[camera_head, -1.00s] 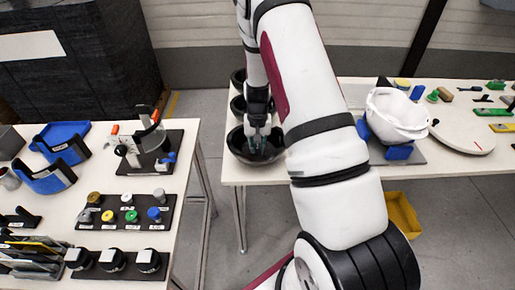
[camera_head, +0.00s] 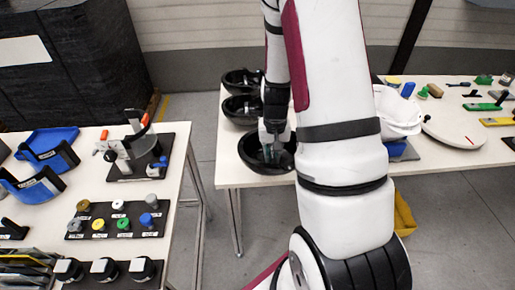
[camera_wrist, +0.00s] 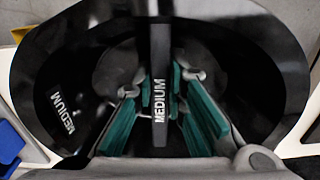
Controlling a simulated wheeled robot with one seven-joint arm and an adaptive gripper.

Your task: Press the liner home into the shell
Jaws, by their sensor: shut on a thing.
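My gripper (camera_head: 273,152) is shut on the upright centre bar of a black bowl-shaped liner (camera_head: 253,162), over the left part of the far table. In the wrist view, the green finger pads (camera_wrist: 160,105) close on both sides of this bar (camera_wrist: 160,75), which reads MEDIUM. The liner's curved wall (camera_wrist: 50,75) surrounds the fingers and also reads MEDIUM. I cannot tell whether the liner touches the table. The white helmet shell (camera_head: 397,112) sits to the right on a blue-padded stand (camera_head: 398,149). My arm covers part of the shell.
Two more black bowl-shaped liners (camera_head: 240,79) (camera_head: 238,109) stand behind the held one. Right of the shell are a round pale board (camera_head: 453,130) and several small tools. A yellow bin (camera_head: 404,216) is below the table. The left table (camera_head: 95,180) carries fixtures and knobs.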

